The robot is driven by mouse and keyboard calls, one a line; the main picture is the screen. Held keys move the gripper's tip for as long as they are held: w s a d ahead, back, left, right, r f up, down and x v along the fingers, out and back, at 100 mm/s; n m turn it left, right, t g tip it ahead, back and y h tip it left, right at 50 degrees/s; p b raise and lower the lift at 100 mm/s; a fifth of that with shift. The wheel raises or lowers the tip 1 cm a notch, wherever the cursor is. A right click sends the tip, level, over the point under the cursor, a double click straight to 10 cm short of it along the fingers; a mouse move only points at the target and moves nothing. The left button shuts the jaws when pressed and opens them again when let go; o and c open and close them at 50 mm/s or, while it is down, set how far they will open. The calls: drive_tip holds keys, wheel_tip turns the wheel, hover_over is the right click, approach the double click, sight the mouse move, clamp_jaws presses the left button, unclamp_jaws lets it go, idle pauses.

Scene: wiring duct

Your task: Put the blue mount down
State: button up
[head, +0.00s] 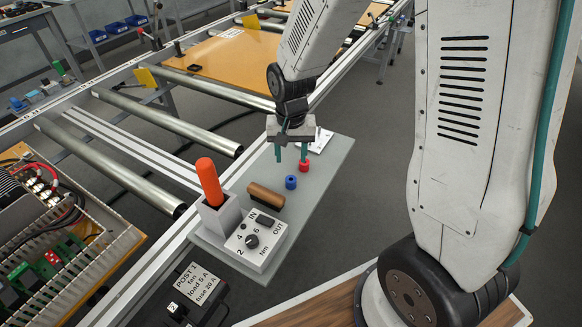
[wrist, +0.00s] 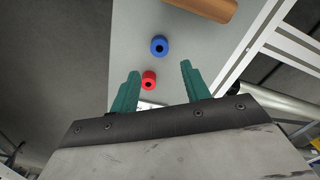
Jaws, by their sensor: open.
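The blue mount (head: 291,182) is a small ring-shaped piece standing on the grey shelf plate (head: 325,185). In the wrist view the blue mount (wrist: 159,45) lies beyond my fingertips, its dark hole facing up. A similar red mount (head: 304,165) stands close to it, apart from it. In the wrist view the red mount (wrist: 149,78) appears between the finger tips. My gripper (head: 291,158) is open and empty, with its green fingers pointing down over the plate. In the wrist view my gripper (wrist: 159,78) shows both fingers spread, holding nothing.
A brown cylindrical handle (head: 266,196) lies on the plate. A grey holder with an orange-handled tool (head: 209,182) and a torque dial box (head: 254,240) stand at the near end. A white label card (head: 318,140) lies at the far end. An open wired tray (head: 60,240) is at left.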

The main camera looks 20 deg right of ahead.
drive_tip(key=s+d+r+n, duration=0.1)
drive_tip(key=s+r, duration=0.4)
drive_tip(key=r, duration=0.3)
drive_tip(key=s+d+r+n, duration=0.1)
drive_tip(key=s+r, duration=0.5)
drive_tip(key=r, duration=0.2)
drive_tip(key=s+d+r+n+t, duration=0.1)
drive_tip(key=s+r, duration=0.4)
drive_tip(key=s, duration=0.7)
drive_tip(key=shift+r+n, duration=0.2)
drive_tip(key=shift+n, duration=0.7)
